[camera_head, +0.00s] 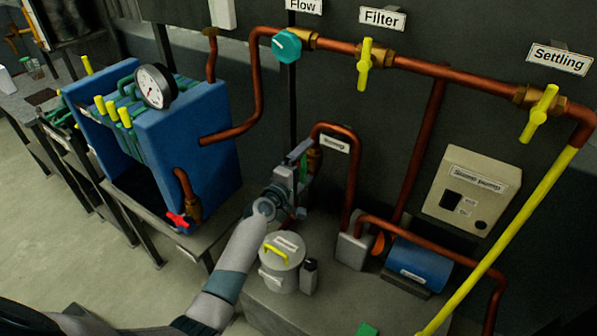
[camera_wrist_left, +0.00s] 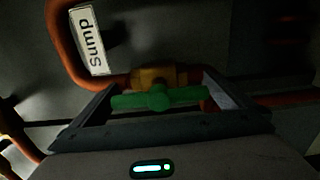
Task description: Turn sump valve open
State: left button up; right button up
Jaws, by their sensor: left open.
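The sump valve has a green handle (camera_wrist_left: 158,98) on a brass body (camera_wrist_left: 158,76), below the white Sump label (camera_wrist_left: 88,42) in the left wrist view. The handle lies crosswise between the two fingers of my left gripper (camera_wrist_left: 160,84). The fingers are apart, one near each end of the handle; I cannot tell whether they touch it. My right gripper is not in view.
Yellow Filter (camera_head: 364,64) and Settling (camera_head: 538,113) valve handles and a teal Flow knob (camera_head: 287,46) sit on the upper copper pipe. A blue filter press (camera_head: 190,135) with a gauge stands left.

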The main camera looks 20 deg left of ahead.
pick_arm(q)
jog(key=v, duration=1.7)
jog(key=shift+s+b, duration=0.2)
jog(key=shift+b, duration=0.25)
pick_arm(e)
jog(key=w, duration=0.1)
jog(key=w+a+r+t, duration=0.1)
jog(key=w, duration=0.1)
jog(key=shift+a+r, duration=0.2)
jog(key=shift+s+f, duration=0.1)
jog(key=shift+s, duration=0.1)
